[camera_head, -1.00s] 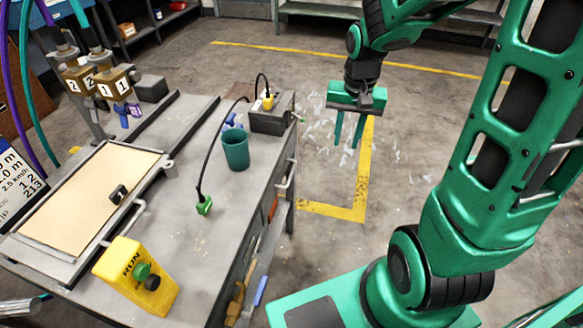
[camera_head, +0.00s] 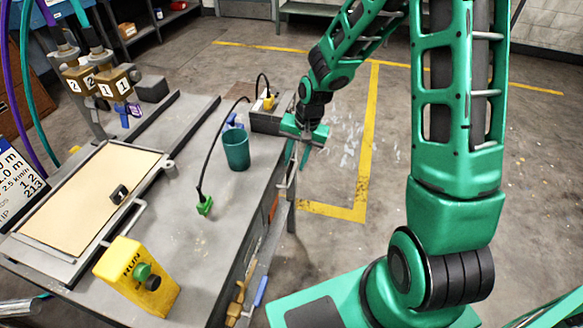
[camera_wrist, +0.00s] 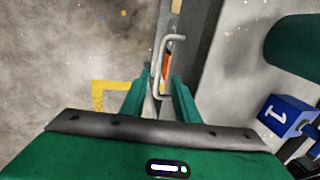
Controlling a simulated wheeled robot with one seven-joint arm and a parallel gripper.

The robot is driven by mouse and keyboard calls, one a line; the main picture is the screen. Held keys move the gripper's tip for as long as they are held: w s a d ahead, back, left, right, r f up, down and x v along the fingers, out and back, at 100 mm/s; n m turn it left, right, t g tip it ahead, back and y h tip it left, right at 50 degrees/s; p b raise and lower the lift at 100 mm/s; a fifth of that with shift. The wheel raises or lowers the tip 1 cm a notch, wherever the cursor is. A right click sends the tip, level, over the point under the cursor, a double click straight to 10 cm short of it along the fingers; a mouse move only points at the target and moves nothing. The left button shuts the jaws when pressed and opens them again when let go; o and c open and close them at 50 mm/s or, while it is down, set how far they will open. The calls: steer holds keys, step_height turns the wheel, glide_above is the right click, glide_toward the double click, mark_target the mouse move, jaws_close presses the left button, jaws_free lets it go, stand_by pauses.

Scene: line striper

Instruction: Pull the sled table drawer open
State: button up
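The sled table (camera_head: 215,215) stands at the left, its right side facing the open floor. A pale metal bar handle (camera_wrist: 161,62) sticks out from that side in the wrist view; in the head view it is mostly behind my fingers. My gripper (camera_head: 297,165) points down beside the table's right edge, near its far corner. In the wrist view its two green fingers (camera_wrist: 158,88) are apart, and the handle's near end shows between them. I cannot tell whether they touch it. The drawer front is seen nearly edge-on; no opened drawer shows.
A green cup (camera_head: 236,150) and a grey box (camera_head: 268,122) with a cable stand on the tabletop near my gripper. A yellow button box (camera_head: 136,276) sits at the near edge. Tools hang low on the table's side.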

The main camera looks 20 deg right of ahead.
mark_target(292, 172)
steer(key=shift+w+a+f, duration=0.1)
steer(key=shift+a+f, duration=0.05)
steer(key=shift+f, duration=0.75)
steer(key=shift+w+a+f, duration=0.1)
steer(key=shift+a+f, duration=0.05)
steer(key=shift+f, duration=0.7)
jaws_close()
